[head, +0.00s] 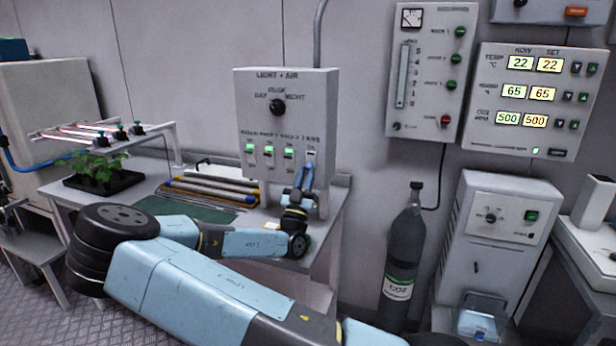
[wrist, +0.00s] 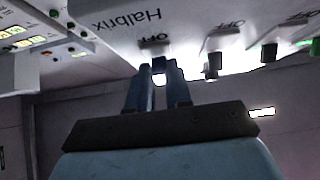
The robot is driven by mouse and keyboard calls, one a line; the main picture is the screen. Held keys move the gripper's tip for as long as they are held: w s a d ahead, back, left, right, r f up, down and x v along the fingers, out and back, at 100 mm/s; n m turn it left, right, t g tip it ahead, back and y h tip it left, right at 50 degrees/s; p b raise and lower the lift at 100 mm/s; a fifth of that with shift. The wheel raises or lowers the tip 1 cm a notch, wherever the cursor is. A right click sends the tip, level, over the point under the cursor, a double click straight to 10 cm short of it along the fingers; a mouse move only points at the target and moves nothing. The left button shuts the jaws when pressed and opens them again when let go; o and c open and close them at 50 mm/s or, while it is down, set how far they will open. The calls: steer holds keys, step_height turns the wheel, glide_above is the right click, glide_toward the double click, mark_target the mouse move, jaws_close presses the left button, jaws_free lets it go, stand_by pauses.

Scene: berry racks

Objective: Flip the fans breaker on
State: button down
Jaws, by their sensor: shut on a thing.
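The grey LIGHT + AIR box (head: 285,88) hangs on the wall in the head view, with a row of breakers along its lower front. The fans breaker (head: 311,154) is the rightmost; no green lamp shows on it, while the others show green. My gripper (head: 306,168) reaches up to it from below. In the wrist view, my gripper's two blue fingers (wrist: 158,74) are close together around the fans lever (wrist: 158,64), under an OFF label. The fingers hide most of the lever, so its exact position is hard to see.
Another breaker lever (wrist: 213,64) hangs close beside my fingers in the wrist view. The black dial (head: 277,107) is above the breaker row. Below are the bench with a green mat (head: 190,210) and rods, and a CO2 cylinder (head: 403,255) to the right.

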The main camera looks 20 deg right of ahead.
steer(key=shift+s+r, duration=0.1)
stand_by(0.3)
steer(key=shift+r+g+y, duration=0.15)
steer(key=shift+g+y, duration=0.25)
steer(key=shift+g, duration=0.1)
steer(key=shift+s+a+r+g+y, duration=0.15)
steer(key=shift+r+g+y, duration=0.45)
steer(key=shift+g, duration=0.35)
steer(key=shift+s+a+r+g+y, duration=0.15)
steer(key=shift+r+g+y, duration=0.2)
steer(key=shift+g+y, duration=0.5)
steer(key=shift+r+g+y, duration=0.6)
steer(key=shift+g+y, duration=0.05)
steer(key=shift+g, duration=0.55)
steer(key=shift+w+d+r+g+y, duration=0.1)
steer(key=shift+d+r+g+y, duration=0.1)
steer(key=shift+r+g+y, duration=0.45)
steer(key=shift+f+g, duration=0.1)
steer(key=shift+g, duration=0.35)
